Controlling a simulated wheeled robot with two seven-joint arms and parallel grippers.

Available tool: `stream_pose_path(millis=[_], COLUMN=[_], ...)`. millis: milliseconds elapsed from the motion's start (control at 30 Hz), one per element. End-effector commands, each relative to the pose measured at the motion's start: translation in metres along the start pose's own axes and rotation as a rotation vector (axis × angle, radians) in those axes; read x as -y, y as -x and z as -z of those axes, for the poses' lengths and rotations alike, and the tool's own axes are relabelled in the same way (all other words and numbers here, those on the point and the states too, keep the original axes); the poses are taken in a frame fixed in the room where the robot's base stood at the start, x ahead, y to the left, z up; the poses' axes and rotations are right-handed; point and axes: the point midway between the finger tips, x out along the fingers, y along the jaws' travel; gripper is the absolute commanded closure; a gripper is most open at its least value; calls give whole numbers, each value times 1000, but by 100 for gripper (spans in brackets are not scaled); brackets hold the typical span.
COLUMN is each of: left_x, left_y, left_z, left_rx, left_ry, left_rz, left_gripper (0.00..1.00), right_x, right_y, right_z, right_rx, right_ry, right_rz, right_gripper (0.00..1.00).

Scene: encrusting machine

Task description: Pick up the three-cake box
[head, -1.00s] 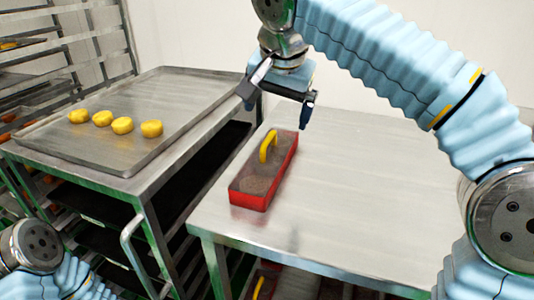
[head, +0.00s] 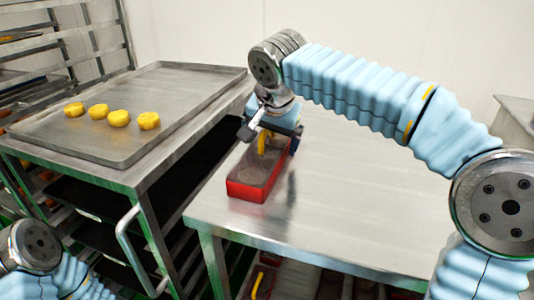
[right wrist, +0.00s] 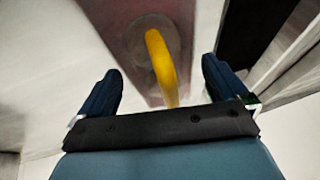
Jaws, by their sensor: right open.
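The three-cake box (head: 247,189) is a long red box with a brownish top and a yellow arched handle (head: 262,142). It sits on the steel table near its left edge. My right gripper (head: 270,138) is over the box at the handle and hides its far part. In the right wrist view the yellow handle (right wrist: 161,62) stands between the two open fingers of my right gripper (right wrist: 165,88), with a gap on both sides. My left gripper is out of view; only part of my left arm shows at the lower left.
A metal tray (head: 177,128) with several yellow cakes (head: 118,117) lies on a rack cart left of the table. The steel table (head: 340,215) is clear right of the box. More red boxes with yellow handles show beneath the table.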

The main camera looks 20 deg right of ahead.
Motion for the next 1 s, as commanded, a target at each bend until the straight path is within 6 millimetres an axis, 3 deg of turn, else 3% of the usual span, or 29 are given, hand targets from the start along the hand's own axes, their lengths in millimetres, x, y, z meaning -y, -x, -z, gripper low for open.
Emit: stream_pose_path(millis=[67,367,767,867,1000], left_x=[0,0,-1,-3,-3], left_y=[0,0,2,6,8], left_z=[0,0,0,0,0], left_rx=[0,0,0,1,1], left_ry=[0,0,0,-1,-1], left_rz=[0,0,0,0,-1], left_gripper=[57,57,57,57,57], right_x=[0,0,3,8,-12], right_y=[0,1,12,30,69], right_z=[0,0,5,12,19], right_rx=[0,0,-1,-2,-6], right_ry=[0,0,-1,-1,-4], right_rz=[0,1,3,4,6], right_gripper=[3,47,47,47,47])
